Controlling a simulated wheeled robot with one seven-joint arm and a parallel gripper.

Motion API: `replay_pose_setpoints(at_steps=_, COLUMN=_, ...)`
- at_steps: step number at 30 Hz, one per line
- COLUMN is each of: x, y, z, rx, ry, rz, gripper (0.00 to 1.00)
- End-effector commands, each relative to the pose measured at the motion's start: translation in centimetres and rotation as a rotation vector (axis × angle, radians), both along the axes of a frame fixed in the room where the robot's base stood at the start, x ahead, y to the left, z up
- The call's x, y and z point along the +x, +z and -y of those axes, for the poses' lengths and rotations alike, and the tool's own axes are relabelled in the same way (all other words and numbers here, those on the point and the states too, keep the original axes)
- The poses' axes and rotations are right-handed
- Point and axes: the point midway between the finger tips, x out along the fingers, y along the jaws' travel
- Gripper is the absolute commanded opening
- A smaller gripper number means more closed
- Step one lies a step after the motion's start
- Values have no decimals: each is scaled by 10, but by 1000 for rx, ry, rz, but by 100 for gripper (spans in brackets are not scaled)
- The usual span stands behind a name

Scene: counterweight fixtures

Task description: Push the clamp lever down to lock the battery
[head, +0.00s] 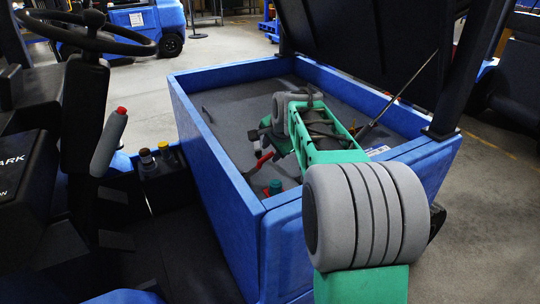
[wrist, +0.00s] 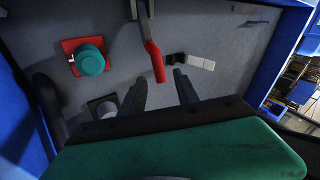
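The clamp lever, with a red handle (wrist: 154,60) on a grey metal arm, points toward my gripper in the wrist view. In the head view its red handle (head: 262,161) shows inside the blue compartment, partly near my arm. My gripper (wrist: 160,83) is open, its two dark fingers apart with the tip of the red handle seen between their ends. I cannot tell whether a finger touches it. The battery is not clearly distinguishable; a grey surface (wrist: 215,25) lies behind the lever.
A teal knob (wrist: 90,60) on a red square base sits left of the lever. A small black and white connector (wrist: 195,62) is close on its right. The blue compartment walls (head: 225,205) surround the space, and a raised dark lid (head: 360,45) stands behind.

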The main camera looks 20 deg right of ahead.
Motion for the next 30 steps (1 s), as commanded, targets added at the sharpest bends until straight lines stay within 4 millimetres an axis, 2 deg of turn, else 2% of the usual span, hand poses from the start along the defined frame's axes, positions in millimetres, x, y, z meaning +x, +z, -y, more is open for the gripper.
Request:
replay_pose_setpoints(at_steps=8, x=-2, y=2, z=0, rx=1, ry=0, rz=-1, gripper=37)
replay_pose_setpoints(at_steps=11, x=-1, y=11, z=-4, rx=0, ry=7, rz=-1, gripper=29)
replay_pose_setpoints(at_steps=14, x=3, y=37, z=-18, rx=-1, ry=32, rz=0, gripper=21)
replay_pose_setpoints(at_steps=18, x=14, y=95, z=-45, rx=-8, ry=81, rz=22, gripper=9)
replay_pose_setpoints(at_steps=22, x=15, y=147, z=-58, rx=-65, ry=134, rz=9, gripper=0)
replay_pose_setpoints(at_steps=25, x=4, y=138, z=-52, rx=-186, ry=290, rz=-52, gripper=0)
replay_pose_setpoints(at_steps=30, x=-14, y=135, z=-43, rx=-373, ry=592, rz=-155, gripper=0)
